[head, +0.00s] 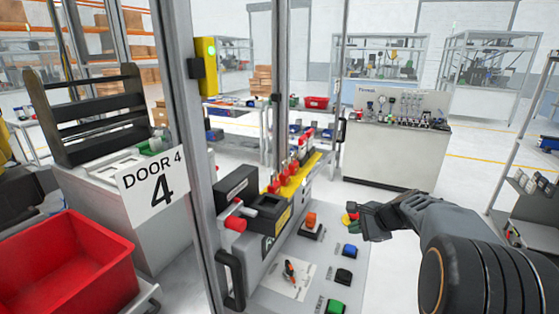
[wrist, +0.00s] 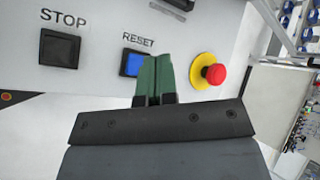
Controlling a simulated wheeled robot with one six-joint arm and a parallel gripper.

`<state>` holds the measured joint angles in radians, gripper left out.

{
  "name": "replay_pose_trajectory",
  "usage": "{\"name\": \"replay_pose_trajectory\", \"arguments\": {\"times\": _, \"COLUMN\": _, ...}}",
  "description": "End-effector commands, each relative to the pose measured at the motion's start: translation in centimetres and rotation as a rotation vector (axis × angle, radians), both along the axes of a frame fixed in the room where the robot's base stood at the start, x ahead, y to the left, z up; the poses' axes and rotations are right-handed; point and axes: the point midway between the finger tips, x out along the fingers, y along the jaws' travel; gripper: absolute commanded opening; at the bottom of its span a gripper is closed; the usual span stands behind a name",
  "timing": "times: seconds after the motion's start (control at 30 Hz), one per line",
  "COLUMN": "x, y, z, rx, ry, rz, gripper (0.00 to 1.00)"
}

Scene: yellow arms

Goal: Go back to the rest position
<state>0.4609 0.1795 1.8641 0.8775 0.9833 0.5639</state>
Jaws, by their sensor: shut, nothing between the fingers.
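My gripper (head: 355,227) reaches in from the right in the head view, beside the panel's upper right edge. In the wrist view its green fingers (wrist: 154,78) are together with nothing between them. They point at the panel between the blue RESET button (wrist: 131,64) and the red emergency stop (wrist: 214,74) on its yellow base. They overlap the edge of the RESET button in the picture; I cannot tell whether they touch the panel. The black STOP button (wrist: 58,48) is farther left. In the head view the blue button (head: 350,250) is just below the gripper.
The grey panel also carries a black button (head: 344,276), a green button (head: 335,306) and an orange switch (head: 311,218). A metal door post (head: 192,165) with a "DOOR 4" sign (head: 154,184) and a red bin (head: 65,265) stand left. Open floor lies behind my gripper.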

Motion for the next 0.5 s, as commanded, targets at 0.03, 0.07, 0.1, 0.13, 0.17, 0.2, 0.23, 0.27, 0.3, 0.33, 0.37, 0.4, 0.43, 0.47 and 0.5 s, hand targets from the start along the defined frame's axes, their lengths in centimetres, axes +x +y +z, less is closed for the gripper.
{"name": "replay_pose_trajectory", "arguments": {"times": 0.03, "x": -1.2, "y": -0.1, "z": -1.7, "rx": -0.06, "ry": 0.022, "rz": 0.062, "gripper": 0.0}}
{"name": "replay_pose_trajectory", "arguments": {"times": 0.07, "x": -2.1, "y": -0.1, "z": -2.4, "rx": -0.108, "ry": 0.03, "rz": 0.111, "gripper": 0.0}}
{"name": "replay_pose_trajectory", "arguments": {"times": 0.1, "x": -3.6, "y": 0.2, "z": -3.1, "rx": -0.183, "ry": 0.036, "rz": 0.19, "gripper": 0.0}}
{"name": "replay_pose_trajectory", "arguments": {"times": 0.13, "x": -4.8, "y": 0.6, "z": -3.4, "rx": -0.244, "ry": 0.038, "rz": 0.261, "gripper": 0.0}}
{"name": "replay_pose_trajectory", "arguments": {"times": 0.17, "x": -6.1, "y": 1.1, "z": -3.6, "rx": -0.306, "ry": 0.04, "rz": 0.338, "gripper": 0.0}}
{"name": "replay_pose_trajectory", "arguments": {"times": 0.2, "x": -7.9, "y": 1.9, "z": -3.7, "rx": -0.393, "ry": 0.037, "rz": 0.449, "gripper": 0.0}}
{"name": "replay_pose_trajectory", "arguments": {"times": 0.23, "x": -9.2, "y": 2.5, "z": -3.8, "rx": -0.454, "ry": 0.032, "rz": 0.527, "gripper": 0.0}}
{"name": "replay_pose_trajectory", "arguments": {"times": 0.27, "x": -10.4, "y": 3.0, "z": -3.8, "rx": -0.512, "ry": 0.027, "rz": 0.601, "gripper": 0.0}}
{"name": "replay_pose_trajectory", "arguments": {"times": 0.3, "x": -11.9, "y": 3.7, "z": -3.7, "rx": -0.586, "ry": 0.018, "rz": 0.7, "gripper": 0.0}}
{"name": "replay_pose_trajectory", "arguments": {"times": 0.33, "x": -13.0, "y": 4.2, "z": -3.7, "rx": -0.64, "ry": 0.011, "rz": 0.773, "gripper": 0.0}}
{"name": "replay_pose_trajectory", "arguments": {"times": 0.37, "x": -14.1, "y": 4.7, "z": -3.6, "rx": -0.692, "ry": 0.002, "rz": 0.842, "gripper": 0.0}}
{"name": "replay_pose_trajectory", "arguments": {"times": 0.4, "x": -15.5, "y": 5.2, "z": -3.5, "rx": -0.757, "ry": -0.01, "rz": 0.928, "gripper": 0.0}}
{"name": "replay_pose_trajectory", "arguments": {"times": 0.43, "x": -16.4, "y": 5.6, "z": -3.4, "rx": -0.804, "ry": -0.02, "rz": 0.986, "gripper": 0.0}}
{"name": "replay_pose_trajectory", "arguments": {"times": 0.47, "x": -17.2, "y": 5.9, "z": -3.2, "rx": -0.847, "ry": -0.032, "rz": 1.036, "gripper": 0.0}}
{"name": "replay_pose_trajectory", "arguments": {"times": 0.5, "x": -18.2, "y": 6.4, "z": -3.1, "rx": -0.898, "ry": -0.047, "rz": 1.094, "gripper": 0.0}}
